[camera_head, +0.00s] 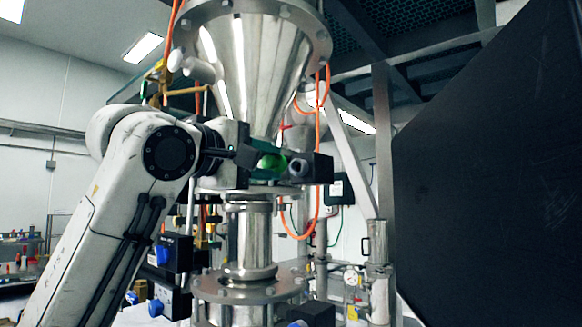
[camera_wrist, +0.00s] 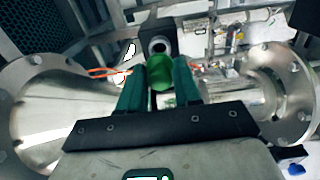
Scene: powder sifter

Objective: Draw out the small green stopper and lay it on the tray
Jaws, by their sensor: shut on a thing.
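The small green stopper (camera_head: 272,162) is between the fingers of my gripper (camera_head: 256,158), below the large steel cone. In the wrist view the stopper (camera_wrist: 160,76) sits between the two green fingers of my gripper (camera_wrist: 160,64), which are shut on it. Just beyond it is a dark block (camera_head: 322,168) with a round grey-rimmed socket (camera_head: 299,167). The socket's dark opening shows in the wrist view (camera_wrist: 158,45), so the stopper appears to be out of it but very close. I cannot pick out the tray with certainty.
The steel cone (camera_head: 258,70) is above my gripper, and a flanged steel pipe (camera_head: 250,235) is below.

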